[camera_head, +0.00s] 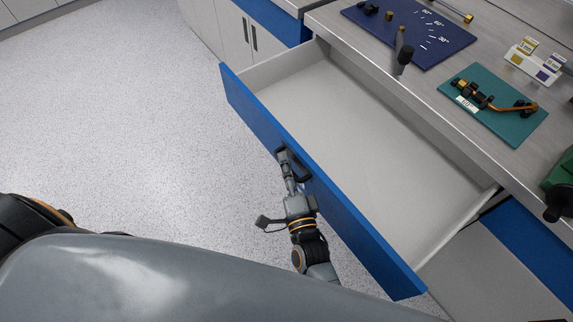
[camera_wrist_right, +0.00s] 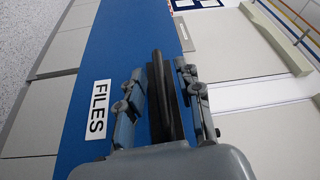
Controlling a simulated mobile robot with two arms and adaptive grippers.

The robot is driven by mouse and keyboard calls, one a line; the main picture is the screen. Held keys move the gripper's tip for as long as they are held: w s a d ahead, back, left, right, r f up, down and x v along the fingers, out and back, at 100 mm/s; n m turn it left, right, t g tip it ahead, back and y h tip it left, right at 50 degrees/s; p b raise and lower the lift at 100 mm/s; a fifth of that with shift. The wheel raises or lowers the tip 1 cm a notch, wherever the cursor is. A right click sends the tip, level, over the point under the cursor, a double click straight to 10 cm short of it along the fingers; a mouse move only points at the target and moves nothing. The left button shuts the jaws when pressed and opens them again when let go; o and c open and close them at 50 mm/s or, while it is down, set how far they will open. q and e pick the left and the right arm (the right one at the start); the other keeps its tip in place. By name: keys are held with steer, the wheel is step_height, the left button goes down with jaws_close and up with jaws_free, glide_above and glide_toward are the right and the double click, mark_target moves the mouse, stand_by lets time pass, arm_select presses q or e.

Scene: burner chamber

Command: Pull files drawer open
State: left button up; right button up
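The files drawer (camera_head: 375,150) is pulled far out of the bench in the head view, and its white inside looks empty. Its blue front (camera_head: 240,105) carries a dark bar handle (camera_head: 300,170). In the right wrist view a white FILES label (camera_wrist_right: 98,110) is on the blue front beside the handle (camera_wrist_right: 160,85). My right gripper (camera_head: 288,168) is at the handle, with its fingers (camera_wrist_right: 163,95) on either side of the bar. Gaps between fingers and bar are hard to judge. My left gripper is not seen; only part of my left arm shows at the lower left.
Above the drawer the bench top holds a dark blue board (camera_head: 425,35), a teal mat (camera_head: 510,115) with a burner-like tool, and a small labelled stand (camera_head: 535,62). White cabinets (camera_head: 235,35) are at the back. Open floor (camera_head: 120,120) lies left of the drawer.

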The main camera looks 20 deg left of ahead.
steer(key=r+v, duration=0.1)
steer(key=v, duration=1.1)
steer(key=shift+f, duration=0.5)
steer(key=s+d+f+n+g+h, duration=0.25)
steer(key=d+f, duration=0.25)
steer(key=f, duration=0.5)
steer(key=s+d+f+n+g+h, duration=0.1)
steer(key=s+d+f+n+g, duration=0.3)
steer(key=f, duration=0.6)
steer(key=d+f+n+g+h, duration=0.1)
steer(key=d+f+h, duration=0.1)
steer(key=d+f, duration=0.6)
steer(key=s+d+f+n+g+h, duration=0.2)
steer(key=s+d+f, duration=0.4)
steer(key=s, duration=0.3)
steer(key=s+d+f+n+g+h, duration=0.2)
steer(key=s+d+f+g, duration=0.3)
steer(key=s, duration=0.5)
step_height(320, 180, down, 4)
steer(key=shift+s+d+r, duration=0.1)
steer(key=shift+s+d, duration=0.15)
steer(key=shift+d, duration=0.9)
